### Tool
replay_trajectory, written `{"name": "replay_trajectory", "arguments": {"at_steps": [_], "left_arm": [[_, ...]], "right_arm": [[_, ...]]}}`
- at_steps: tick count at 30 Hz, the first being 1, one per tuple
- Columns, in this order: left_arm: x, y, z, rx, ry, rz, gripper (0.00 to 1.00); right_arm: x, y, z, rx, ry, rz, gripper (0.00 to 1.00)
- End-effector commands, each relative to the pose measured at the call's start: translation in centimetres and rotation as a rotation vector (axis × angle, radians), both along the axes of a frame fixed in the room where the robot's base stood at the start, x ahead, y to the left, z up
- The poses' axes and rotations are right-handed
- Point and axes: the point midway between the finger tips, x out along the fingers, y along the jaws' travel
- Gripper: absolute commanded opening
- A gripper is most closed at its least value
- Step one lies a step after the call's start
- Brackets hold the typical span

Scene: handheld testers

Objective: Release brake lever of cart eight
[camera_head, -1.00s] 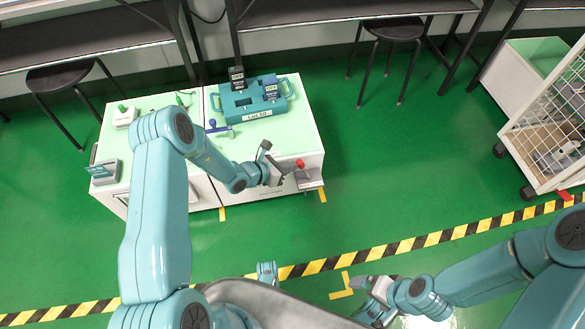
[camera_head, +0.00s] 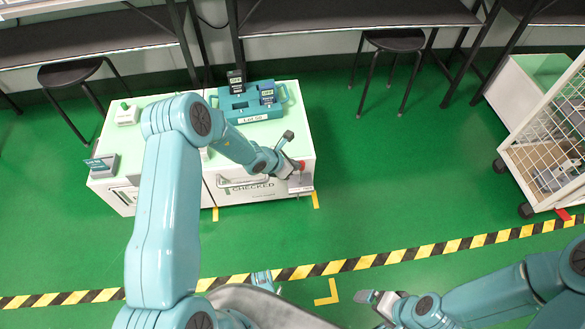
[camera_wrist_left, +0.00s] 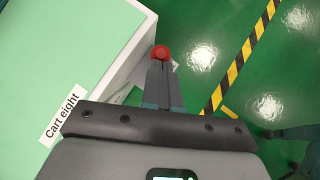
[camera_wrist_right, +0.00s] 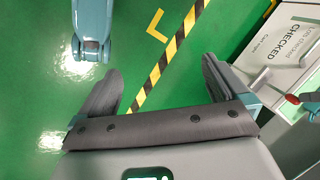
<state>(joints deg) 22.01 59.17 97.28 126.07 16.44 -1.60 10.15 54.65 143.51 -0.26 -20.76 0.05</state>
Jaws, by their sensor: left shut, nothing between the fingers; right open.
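Cart eight (camera_head: 305,130) is a white cart with a pale green top. Its "Cart eight" label (camera_wrist_left: 62,115) shows in the left wrist view. A red knob (camera_head: 301,165) sits at its front right corner; it also shows in the left wrist view (camera_wrist_left: 160,53) and at the right of the right wrist view (camera_wrist_right: 292,98). My left gripper (camera_head: 290,169) is shut and empty, its fingertips (camera_wrist_left: 161,66) right at the knob; I cannot tell whether they touch. The lever below the knob is mostly hidden. My right gripper (camera_wrist_right: 161,65) is open and empty over the floor, away from the cart.
A blue case (camera_head: 240,105) with dark handheld testers stands on the cart top. Another cart adjoins on the left, with a sign block (camera_head: 101,165). A wire-sided cart (camera_head: 550,150) stands far right. Stools are behind. The green floor right of cart eight is clear up to the striped tape.

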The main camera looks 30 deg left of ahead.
Motion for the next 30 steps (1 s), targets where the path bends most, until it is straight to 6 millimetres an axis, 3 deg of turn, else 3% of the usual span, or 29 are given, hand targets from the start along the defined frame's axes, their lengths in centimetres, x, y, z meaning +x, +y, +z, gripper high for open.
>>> {"name": "replay_trajectory", "arguments": {"at_steps": [12,30], "left_arm": [[2.0,-3.0,-0.3,0.016,0.007,-0.002,0.0],[2.9,-4.6,-0.1,0.015,0.009,-0.001,0.0]], "right_arm": [[0.9,-0.8,-4.2,-0.006,-0.014,-0.034,1.0],[1.2,-1.2,-5.4,-0.009,-0.021,-0.048,1.0]]}}
